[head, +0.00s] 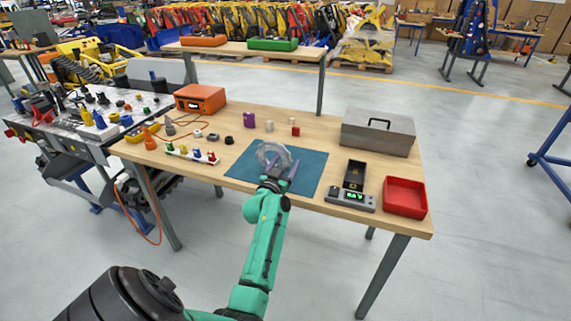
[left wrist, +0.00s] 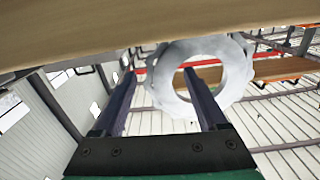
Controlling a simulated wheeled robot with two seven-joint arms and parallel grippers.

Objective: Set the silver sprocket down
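The silver sprocket (head: 261,152), a pale toothed ring, is over the blue mat (head: 312,170) in the head view. It looks tilted up rather than flat, and I cannot tell whether it touches the mat. My left gripper (head: 280,173) is at its near side with the fingers apart. In the left wrist view the sprocket (left wrist: 239,72) is nearly face-on. The right-hand finger crosses its lower rim and overlaps its hole; the left-hand finger is clear of the ring. I see no finger clamped on it. My right gripper is not in view.
A black holder (head: 354,176) with a small display unit (head: 350,200) and a red tray (head: 405,197) are right of the mat. A grey metal box (head: 378,133) stands behind them. Small blocks (head: 270,126) lie behind the mat, and coloured pegs (head: 193,154) to its left.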

